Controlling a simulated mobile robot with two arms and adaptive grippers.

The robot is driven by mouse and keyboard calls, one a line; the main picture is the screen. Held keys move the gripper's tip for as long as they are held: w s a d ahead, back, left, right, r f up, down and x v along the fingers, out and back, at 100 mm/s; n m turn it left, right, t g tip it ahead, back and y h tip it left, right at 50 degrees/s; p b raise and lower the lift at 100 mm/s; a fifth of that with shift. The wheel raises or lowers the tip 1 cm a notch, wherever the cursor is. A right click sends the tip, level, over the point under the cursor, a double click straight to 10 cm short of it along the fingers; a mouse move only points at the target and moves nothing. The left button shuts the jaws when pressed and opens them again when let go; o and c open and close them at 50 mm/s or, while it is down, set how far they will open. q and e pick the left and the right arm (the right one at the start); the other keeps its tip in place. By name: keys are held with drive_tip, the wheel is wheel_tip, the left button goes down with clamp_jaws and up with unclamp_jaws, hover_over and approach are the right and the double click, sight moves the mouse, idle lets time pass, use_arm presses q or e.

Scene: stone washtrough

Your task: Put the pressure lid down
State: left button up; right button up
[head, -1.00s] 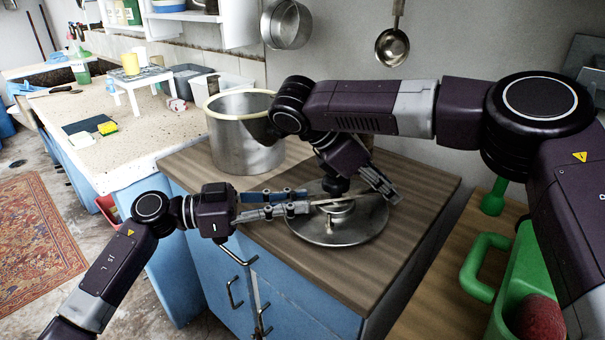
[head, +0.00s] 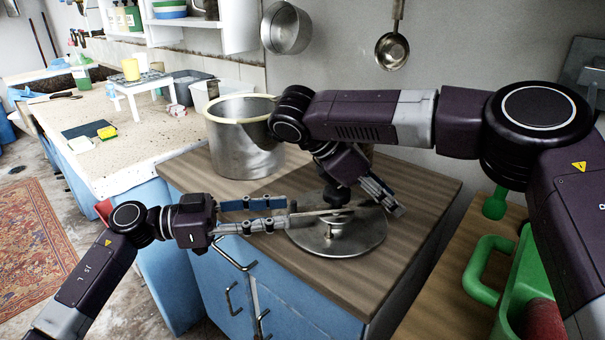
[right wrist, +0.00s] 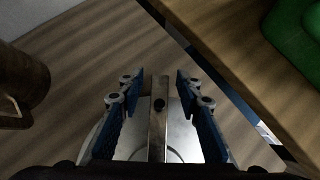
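The pressure lid (head: 352,243) is a round metal disc with a long flat bar across its top. It lies on the wooden counter (head: 420,195), in front of and to the right of the tall metal pot (head: 245,155). My left gripper (head: 288,212) is open at the bar's left end, its fingers spread apart. My right gripper (head: 388,200) is at the bar's right end. In the right wrist view its fingers (right wrist: 159,82) stand open on either side of the bar (right wrist: 158,125), with gaps on both sides.
A green container with a handle (head: 485,270) is at the right. A brownish vessel (right wrist: 20,85) stands on the counter in the right wrist view. A ladle (head: 392,48) and a pan (head: 286,28) hang on the wall. The counter's front right is clear.

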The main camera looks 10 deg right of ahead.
drive_tip(key=shift+a, duration=0.1)
use_arm(q)
drive_tip(key=a, duration=0.8)
use_arm(e)
drive_tip(key=v, duration=1.2)
use_arm(q)
drive_tip(key=shift+a, duration=0.1)
